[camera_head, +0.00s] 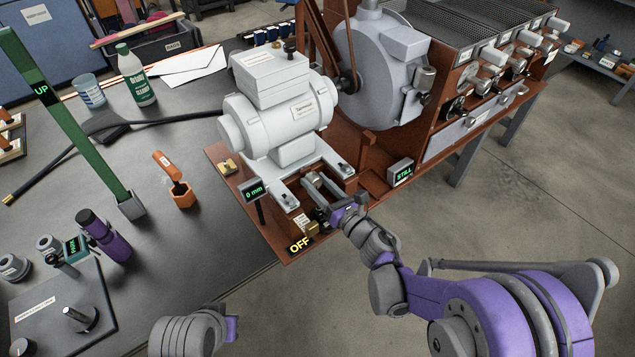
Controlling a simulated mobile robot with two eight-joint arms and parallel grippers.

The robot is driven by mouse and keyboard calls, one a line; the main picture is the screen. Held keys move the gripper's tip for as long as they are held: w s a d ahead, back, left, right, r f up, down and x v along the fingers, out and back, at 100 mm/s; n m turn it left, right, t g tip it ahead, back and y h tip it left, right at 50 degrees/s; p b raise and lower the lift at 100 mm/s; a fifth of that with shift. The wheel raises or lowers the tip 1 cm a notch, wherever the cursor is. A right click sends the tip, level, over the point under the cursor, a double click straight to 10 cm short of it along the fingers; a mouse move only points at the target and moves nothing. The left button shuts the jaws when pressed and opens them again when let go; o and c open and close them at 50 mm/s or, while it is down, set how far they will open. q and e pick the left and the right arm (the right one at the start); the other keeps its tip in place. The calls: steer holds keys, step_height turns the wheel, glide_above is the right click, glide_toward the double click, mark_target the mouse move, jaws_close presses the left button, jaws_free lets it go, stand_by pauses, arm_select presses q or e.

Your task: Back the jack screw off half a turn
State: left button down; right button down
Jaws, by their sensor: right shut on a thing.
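The grey motor (275,118) sits on a slide base at the front of the brown machine frame (282,238). The jack screw (322,213) is at the front end of this base and mostly hidden by my right gripper. My right gripper (331,212) comes in from the lower right and is shut on the screw's end. Its fingertips are small and partly covered. A small display (254,190) beside the motor reads "0 mm". An "OFF" sign (299,245) lies at the frame's front corner. Part of my left arm shows at the bottom, but its fingers do not.
A belt (319,50) runs up from the motor beside the grey drum (380,65). A display (401,172) reads "STILL". A green post (70,120) reads "UP". A purple cylinder (104,235), bottle (136,77) and cup (90,92) stand on the dark bench. Floor lies clear right of the frame.

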steer(key=shift+n, duration=0.3)
steer(key=shift+c, duration=1.5)
jaws_free()
steer(key=v, duration=1.1)
steer(key=shift+w, duration=0.1)
